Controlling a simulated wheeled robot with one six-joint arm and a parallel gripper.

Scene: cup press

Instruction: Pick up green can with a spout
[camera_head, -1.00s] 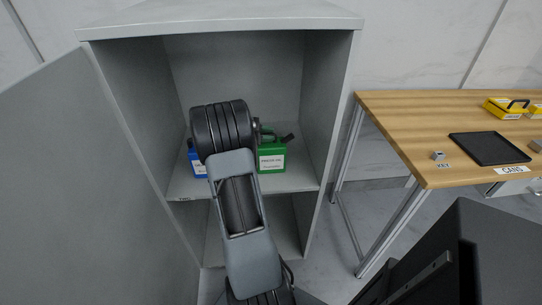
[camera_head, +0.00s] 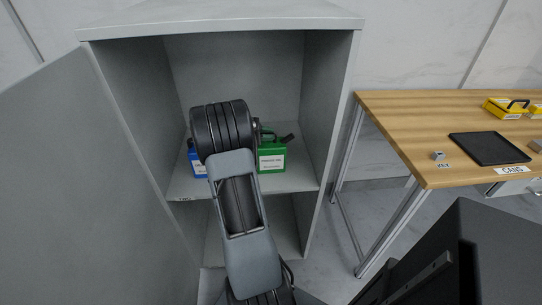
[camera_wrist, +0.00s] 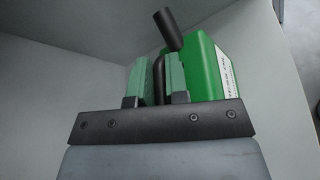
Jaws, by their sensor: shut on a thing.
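The green can (camera_head: 272,157) with a white label and a dark spout stands on the upper shelf of the open grey cabinet. In the wrist view the green can (camera_wrist: 207,68) is just beyond my gripper (camera_wrist: 160,78), with its dark spout at the top. My gripper's two green-padded fingers are shut on the can's dark handle, part of which shows between them. In the head view my arm hides most of the gripper.
A blue can (camera_head: 196,161) stands left of the green one, partly hidden by my arm. The cabinet's side walls (camera_head: 325,110) are close. A wooden table (camera_head: 400,115) at right holds a black tray (camera_head: 488,148) and yellow cans (camera_head: 505,108).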

